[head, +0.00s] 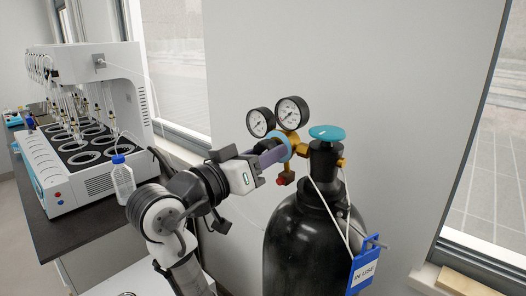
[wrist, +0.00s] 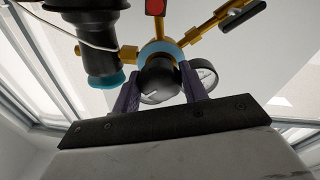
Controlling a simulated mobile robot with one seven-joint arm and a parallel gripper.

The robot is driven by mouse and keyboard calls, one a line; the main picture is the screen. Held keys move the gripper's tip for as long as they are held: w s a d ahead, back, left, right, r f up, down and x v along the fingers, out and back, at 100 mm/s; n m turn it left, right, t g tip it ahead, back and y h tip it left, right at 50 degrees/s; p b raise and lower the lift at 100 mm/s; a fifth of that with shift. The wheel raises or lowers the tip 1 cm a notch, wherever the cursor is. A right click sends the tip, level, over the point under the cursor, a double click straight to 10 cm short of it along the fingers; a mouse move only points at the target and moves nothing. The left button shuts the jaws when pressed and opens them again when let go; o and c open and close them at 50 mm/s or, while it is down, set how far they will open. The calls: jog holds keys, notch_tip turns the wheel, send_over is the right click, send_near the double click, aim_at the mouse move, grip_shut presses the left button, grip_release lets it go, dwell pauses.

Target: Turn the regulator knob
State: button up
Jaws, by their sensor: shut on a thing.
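The regulator knob (wrist: 158,84) is black and round with a light mark, facing the camera in the wrist view. It sits in front of a light-blue ring on the brass regulator (head: 291,139), which carries two dial gauges (head: 291,112). My gripper (head: 274,154) has its purple fingers on both sides of the knob and is shut on it. The regulator is fixed to a black gas cylinder (head: 290,240) with a teal valve wheel (head: 327,132).
A blue "IN USE" tag (head: 362,273) hangs from the cylinder by white cord. A white multi-position distiller (head: 60,180) and a blue-capped bottle (head: 123,182) stand on the dark bench (head: 70,238) at left. A wall and windows lie behind the cylinder.

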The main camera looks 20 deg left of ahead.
jog(key=n, duration=0.4)
jog(key=shift+n+y+p, duration=0.3)
jog(key=shift+n, duration=0.1)
jog(key=shift+n+t+y, duration=0.3)
jog(key=shift+n, duration=1.5)
jog(key=o, duration=1)
jog(key=shift+c, duration=0.2)
jog(key=b+v, duration=0.4)
jog(key=v, duration=1)
jog(key=shift+r, duration=0.1)
